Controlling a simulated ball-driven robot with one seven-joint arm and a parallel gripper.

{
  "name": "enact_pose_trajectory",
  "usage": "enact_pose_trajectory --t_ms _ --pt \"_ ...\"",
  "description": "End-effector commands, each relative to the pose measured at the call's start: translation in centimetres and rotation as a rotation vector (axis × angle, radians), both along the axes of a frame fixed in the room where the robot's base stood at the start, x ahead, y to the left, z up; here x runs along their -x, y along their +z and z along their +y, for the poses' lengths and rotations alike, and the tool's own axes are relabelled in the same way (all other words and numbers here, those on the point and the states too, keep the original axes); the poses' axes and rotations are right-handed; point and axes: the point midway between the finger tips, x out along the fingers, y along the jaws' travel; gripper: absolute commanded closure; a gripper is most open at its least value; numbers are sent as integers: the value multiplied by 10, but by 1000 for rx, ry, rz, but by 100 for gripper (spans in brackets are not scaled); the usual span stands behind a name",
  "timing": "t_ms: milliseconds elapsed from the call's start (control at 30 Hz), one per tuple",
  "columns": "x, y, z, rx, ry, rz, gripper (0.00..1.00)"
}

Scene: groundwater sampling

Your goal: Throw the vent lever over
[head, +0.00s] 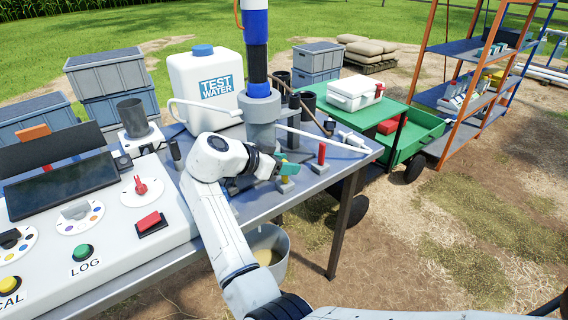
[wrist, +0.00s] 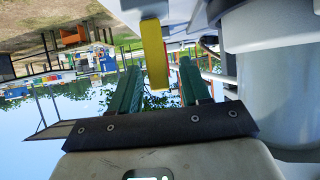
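A small lever with a yellow handle (head: 285,180) stands on a grey base on the metal table, near the table's front edge. In the wrist view its yellow handle (wrist: 155,62) shows between the green fingertips, with a gap on each side. My gripper (head: 288,169) is at this lever, its green fingers covering part of it in the head view. In the wrist view my gripper (wrist: 158,80) is open. A second lever with a red handle (head: 321,154) stands upright to the right. No label shows which one is the vent lever.
A grey cylinder with a blue and black column (head: 262,115) stands just behind my gripper. A white water jug (head: 205,80) is behind left. A control console (head: 100,215) fills the left. A bucket (head: 268,248) sits below the table edge.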

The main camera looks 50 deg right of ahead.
Motion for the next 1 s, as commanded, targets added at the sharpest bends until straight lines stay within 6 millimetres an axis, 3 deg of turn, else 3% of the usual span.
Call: enact_pose_trajectory --t_ms 267,500,867,1000 --pt "0 1 0 -1 -2 0 53" --pt "0 32 0 1 -2 -5 53" --pt "49 92 18 1 -1 -5 53" --pt "74 102 27 1 -2 -3 53"
